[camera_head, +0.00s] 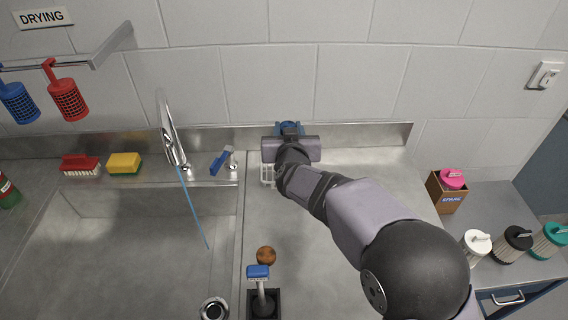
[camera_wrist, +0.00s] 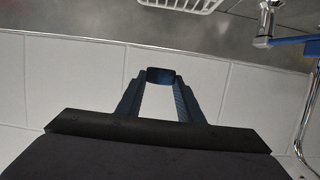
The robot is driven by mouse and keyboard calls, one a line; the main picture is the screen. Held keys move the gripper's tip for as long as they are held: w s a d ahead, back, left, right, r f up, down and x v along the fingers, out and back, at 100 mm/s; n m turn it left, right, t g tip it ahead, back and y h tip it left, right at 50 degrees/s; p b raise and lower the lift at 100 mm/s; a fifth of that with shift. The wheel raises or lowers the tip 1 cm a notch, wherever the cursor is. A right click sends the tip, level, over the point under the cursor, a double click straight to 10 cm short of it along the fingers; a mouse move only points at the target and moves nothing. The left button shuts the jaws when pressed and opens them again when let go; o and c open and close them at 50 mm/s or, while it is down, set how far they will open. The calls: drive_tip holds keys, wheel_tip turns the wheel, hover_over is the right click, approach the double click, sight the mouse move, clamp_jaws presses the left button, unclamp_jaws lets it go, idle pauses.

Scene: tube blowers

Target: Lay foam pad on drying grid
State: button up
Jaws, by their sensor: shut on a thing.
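My gripper (camera_head: 289,131) is at the back of the counter, close to the wall, with my arm reaching over the counter. In the wrist view my gripper (camera_wrist: 161,84) is shut on a small dark blue block, which appears to be the foam pad (camera_wrist: 161,75), between its fingertips. The white wire drying grid (camera_head: 267,175) lies on the counter, partly hidden by my wrist in the head view. It also shows at the top edge of the wrist view (camera_wrist: 183,3), apart from the pad.
The sink (camera_head: 140,240) and tap (camera_head: 172,145) are on the left. A brown ball (camera_head: 266,255) and a blue-topped tool (camera_head: 258,272) are at the front. An open box (camera_head: 446,194) and several lidded tubes (camera_head: 512,242) stand right. Counter right of my arm is clear.

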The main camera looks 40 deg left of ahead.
drive_tip(key=shift+s+a+f+p, duration=0.1)
drive_tip(key=shift+s+f+p, duration=0.05)
drive_tip(key=shift+f, duration=1.75)
drive_tip(key=shift+s+a+f+p, duration=0.1)
drive_tip(key=shift+s+f+p, duration=0.1)
drive_tip(key=shift+f, duration=1.65)
drive_tip(key=shift+s+a+f+p, duration=0.1)
drive_tip(key=shift+s+f+p, duration=0.05)
drive_tip(key=shift+f, duration=1.75)
drive_tip(key=shift+f, duration=0.15)
drive_tip(key=shift+f, duration=0.1)
drive_tip(key=o, duration=1.1)
drive_tip(key=shift+d+r, duration=0.1)
drive_tip(key=shift+r, duration=0.2)
drive_tip(key=b+v, duration=0.2)
drive_tip(key=v, duration=1)
drive_tip(key=shift+w, duration=0.1)
